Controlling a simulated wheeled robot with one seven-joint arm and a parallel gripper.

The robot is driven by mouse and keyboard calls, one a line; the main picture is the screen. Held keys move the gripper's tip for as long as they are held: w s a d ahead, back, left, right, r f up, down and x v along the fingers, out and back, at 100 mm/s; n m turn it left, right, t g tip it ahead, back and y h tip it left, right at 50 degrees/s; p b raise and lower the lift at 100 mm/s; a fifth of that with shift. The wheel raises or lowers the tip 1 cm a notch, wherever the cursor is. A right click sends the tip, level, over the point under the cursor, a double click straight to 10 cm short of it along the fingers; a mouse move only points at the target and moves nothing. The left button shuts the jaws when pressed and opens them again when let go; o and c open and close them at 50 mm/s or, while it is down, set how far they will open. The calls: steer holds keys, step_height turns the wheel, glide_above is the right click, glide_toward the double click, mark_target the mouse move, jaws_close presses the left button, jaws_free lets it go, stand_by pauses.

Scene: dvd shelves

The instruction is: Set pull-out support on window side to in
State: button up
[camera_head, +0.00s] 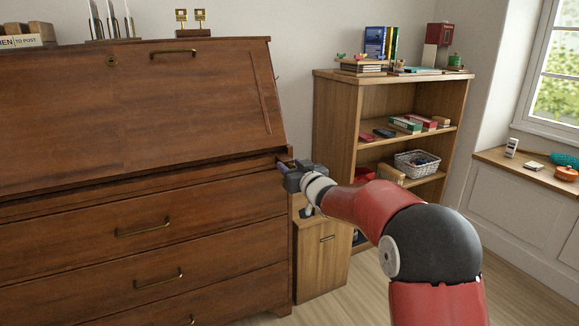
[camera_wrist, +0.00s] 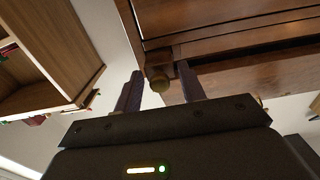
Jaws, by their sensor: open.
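The brown wooden desk (camera_head: 140,110) has its sloped front closed above several drawers. The pull-out support on the window side is at the desk's right edge, just below the sloped front. In the head view my gripper (camera_head: 284,169) largely hides it. My gripper (camera_wrist: 160,82) is open, with one dark finger on each side of the knob. I see no clear contact between fingers and knob. How far the support stands out is hard to tell.
A wooden bookshelf (camera_head: 336,115) with boxes and a white basket (camera_head: 416,164) stands to the right. A small wooden cabinet (camera_head: 322,260) stands low between desk and shelf, below my gripper. The window sill (camera_head: 500,158) is far right. Open floor lies in front.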

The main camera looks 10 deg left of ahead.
steer(key=v, duration=0.6)
steer(key=shift+b, duration=0.3)
steer(key=shift+p+v, duration=0.55)
steer(key=shift+v, duration=1.5)
steer(key=x, duration=0.7)
steer(key=shift+w+a, duration=0.2)
steer(key=shift+w, duration=0.1)
jaws_close()
